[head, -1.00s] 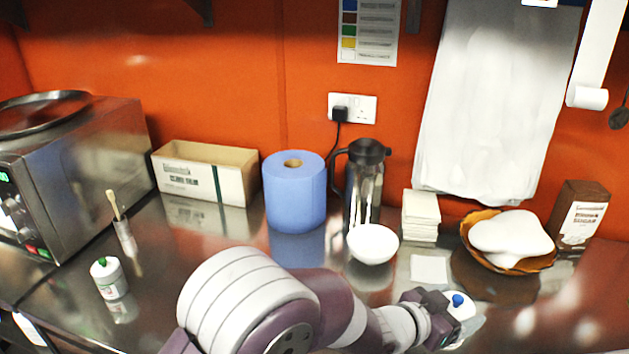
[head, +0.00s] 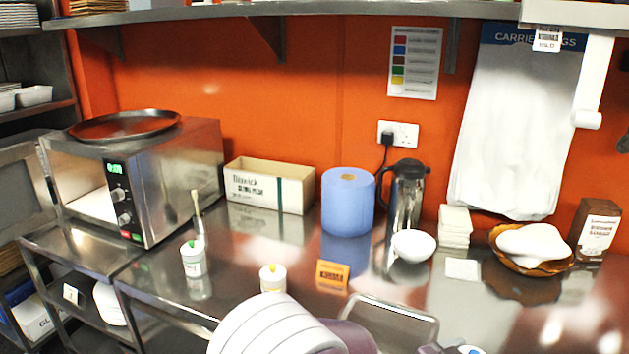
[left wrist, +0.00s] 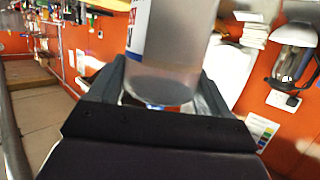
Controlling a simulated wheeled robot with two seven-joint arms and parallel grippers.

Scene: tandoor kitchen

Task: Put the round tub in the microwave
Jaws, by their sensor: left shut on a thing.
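The microwave (head: 165,180) stands at the left of the counter. Its door (head: 25,185) is swung open to the left and its pale interior (head: 88,200) shows. My left gripper (left wrist: 160,88) is shut on a translucent round tub (left wrist: 172,55) with a blue and white label, which fills the middle of the left wrist view. In the head view my left arm crosses the bottom edge. A white and blue bit (head: 470,350) beside the gripper, probably the tub, is mostly cut off there. My right gripper is not in view.
A box (head: 268,187), blue roll (head: 348,202), flask (head: 405,200) and white bowl (head: 414,245) stand behind. A dark pan (head: 125,125) lies atop the microwave.

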